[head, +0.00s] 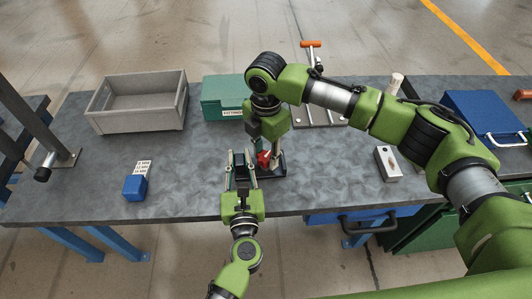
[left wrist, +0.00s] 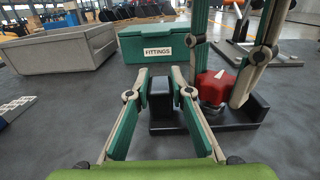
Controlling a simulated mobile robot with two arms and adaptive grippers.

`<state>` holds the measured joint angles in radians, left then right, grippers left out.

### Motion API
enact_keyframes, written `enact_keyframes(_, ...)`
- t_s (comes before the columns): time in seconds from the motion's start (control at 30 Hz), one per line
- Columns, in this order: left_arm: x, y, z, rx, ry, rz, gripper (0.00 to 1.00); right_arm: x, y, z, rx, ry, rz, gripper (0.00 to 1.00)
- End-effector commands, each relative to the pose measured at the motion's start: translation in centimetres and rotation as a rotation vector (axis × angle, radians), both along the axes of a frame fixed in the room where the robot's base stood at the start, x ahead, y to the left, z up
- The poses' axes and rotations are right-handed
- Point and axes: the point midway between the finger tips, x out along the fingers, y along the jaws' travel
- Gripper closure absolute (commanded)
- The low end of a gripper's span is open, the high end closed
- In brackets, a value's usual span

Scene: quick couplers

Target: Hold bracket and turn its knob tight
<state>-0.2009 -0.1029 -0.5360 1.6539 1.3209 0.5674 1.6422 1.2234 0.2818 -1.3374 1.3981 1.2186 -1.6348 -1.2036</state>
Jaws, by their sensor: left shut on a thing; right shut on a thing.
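The bracket is a dark block on a flat base (head: 273,172) near the middle of the bench. In the left wrist view its black upright post (left wrist: 161,98) stands between the fingers of my left gripper (left wrist: 160,92), which is shut on it. My left gripper (head: 241,166) reaches it from the front in the head view. The red knob (head: 264,158) sits on the right part of the bracket and shows a white mark in the left wrist view (left wrist: 216,87). My right gripper (left wrist: 228,84) comes down from above with its fingers around the knob, partly hiding it.
A green fittings box (head: 225,98) and an open grey crate (head: 138,112) stand behind. A blue block (head: 135,188) lies left, a metal block (head: 388,163) right. A plate with an orange-handled tool (head: 311,46) stands behind my right arm.

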Motion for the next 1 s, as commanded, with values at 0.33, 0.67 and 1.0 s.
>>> enact_keyframes(0.33,0.03,-0.02,0.13,-0.001,-0.002,0.0,1.0,-0.02,0.07,-0.02,0.001,0.001,-0.082,0.89)
enact_keyframes(0.67,0.02,-0.04,0.13,-0.001,-0.002,-0.001,1.0,-0.02,0.06,-0.03,0.001,0.002,-0.346,0.89)
enact_keyframes(1.0,0.01,-0.05,0.13,-0.001,-0.002,-0.001,1.0,-0.04,0.06,-0.02,0.001,0.005,-0.67,0.89)
